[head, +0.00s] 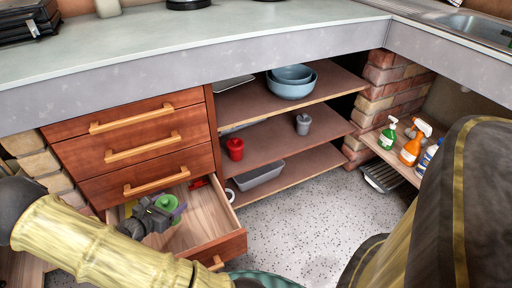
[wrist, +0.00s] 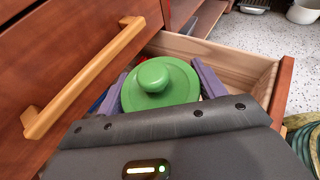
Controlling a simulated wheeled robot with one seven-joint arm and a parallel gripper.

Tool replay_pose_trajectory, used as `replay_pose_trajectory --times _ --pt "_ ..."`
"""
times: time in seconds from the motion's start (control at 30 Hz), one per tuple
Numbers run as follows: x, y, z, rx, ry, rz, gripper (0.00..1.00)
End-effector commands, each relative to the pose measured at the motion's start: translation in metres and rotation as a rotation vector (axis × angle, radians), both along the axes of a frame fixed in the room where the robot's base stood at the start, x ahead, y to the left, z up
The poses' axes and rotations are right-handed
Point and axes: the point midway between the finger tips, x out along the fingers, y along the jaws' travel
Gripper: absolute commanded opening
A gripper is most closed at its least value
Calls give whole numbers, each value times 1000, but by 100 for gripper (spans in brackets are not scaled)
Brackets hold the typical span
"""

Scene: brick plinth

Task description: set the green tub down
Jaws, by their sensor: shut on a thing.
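The green tub (wrist: 160,84) has a round lid with a knob. It sits between the two purple-grey fingers of my gripper (wrist: 161,88), which is shut on it. In the head view the green tub (head: 167,203) and my gripper (head: 165,207) are inside or just above the open bottom drawer (head: 205,236). The tub's lower part is hidden, so I cannot tell whether it touches the drawer floor.
Closed drawers (head: 130,147) with wooden handles stand directly above the open one. Shelves to the right hold a red canister (head: 235,149), a grey canister (head: 303,124), blue bowls (head: 291,84) and a grey bin (head: 261,174). Spray bottles (head: 410,150) stand at right.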

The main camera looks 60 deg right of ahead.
Motion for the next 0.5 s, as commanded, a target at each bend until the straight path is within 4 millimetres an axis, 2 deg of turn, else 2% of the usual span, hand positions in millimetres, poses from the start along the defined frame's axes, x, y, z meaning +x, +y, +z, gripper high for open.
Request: replay_pose_trajectory --times 0.03,0.2,0.3,0.4,0.5 --pt "6 23 22 -2 4 75 47" --pt "17 94 52 3 3 309 47" --pt "18 129 65 11 3 426 47" --pt "17 153 70 20 3 505 47" --pt "16 164 71 25 2 541 47"
